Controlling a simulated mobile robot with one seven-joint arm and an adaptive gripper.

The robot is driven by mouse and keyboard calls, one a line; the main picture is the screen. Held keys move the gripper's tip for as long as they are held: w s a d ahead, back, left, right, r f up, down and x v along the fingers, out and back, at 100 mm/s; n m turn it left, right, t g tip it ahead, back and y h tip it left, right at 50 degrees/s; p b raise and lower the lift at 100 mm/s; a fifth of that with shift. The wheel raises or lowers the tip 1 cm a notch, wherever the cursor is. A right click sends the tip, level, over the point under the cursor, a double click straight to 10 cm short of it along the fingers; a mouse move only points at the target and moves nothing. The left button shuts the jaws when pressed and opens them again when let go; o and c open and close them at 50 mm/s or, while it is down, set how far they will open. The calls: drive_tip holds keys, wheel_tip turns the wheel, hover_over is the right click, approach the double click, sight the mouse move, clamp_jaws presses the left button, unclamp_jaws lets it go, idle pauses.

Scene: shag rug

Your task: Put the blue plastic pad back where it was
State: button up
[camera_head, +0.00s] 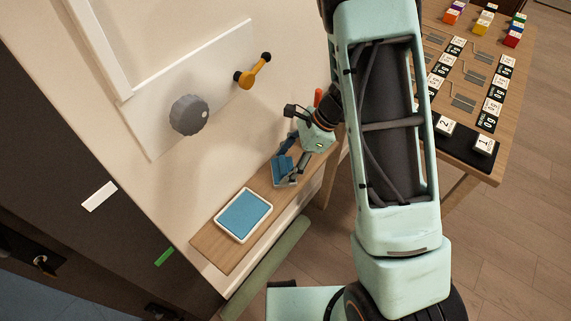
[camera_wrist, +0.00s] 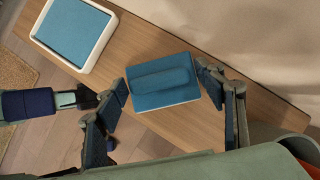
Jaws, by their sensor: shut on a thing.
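The blue plastic pad (camera_wrist: 165,82) is a flat rectangular block with a raised rounded grip on top. It is between the two fingers of my gripper (camera_wrist: 163,88), which is shut on it. In the head view my gripper (camera_head: 289,160) holds the pad (camera_head: 281,174) over the wooden shelf, to the right of a white-rimmed tray. I cannot tell whether the pad touches the shelf. The tray (camera_head: 221,228) has a flat blue inside, and it shows at upper left in the wrist view (camera_wrist: 103,42); nothing stands on it.
The narrow wooden shelf (camera_head: 213,248) runs along the wall. A grey knob (camera_head: 189,115) and a yellow lever (camera_head: 253,73) stick out from a white wall panel. A green roll (camera_head: 264,270) lies along the shelf's front. A table (camera_head: 470,165) with numbered blocks stands at right.

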drive_tip(key=o, duration=1.1)
drive_tip(key=p+v, duration=0.2)
drive_tip(key=v, duration=1)
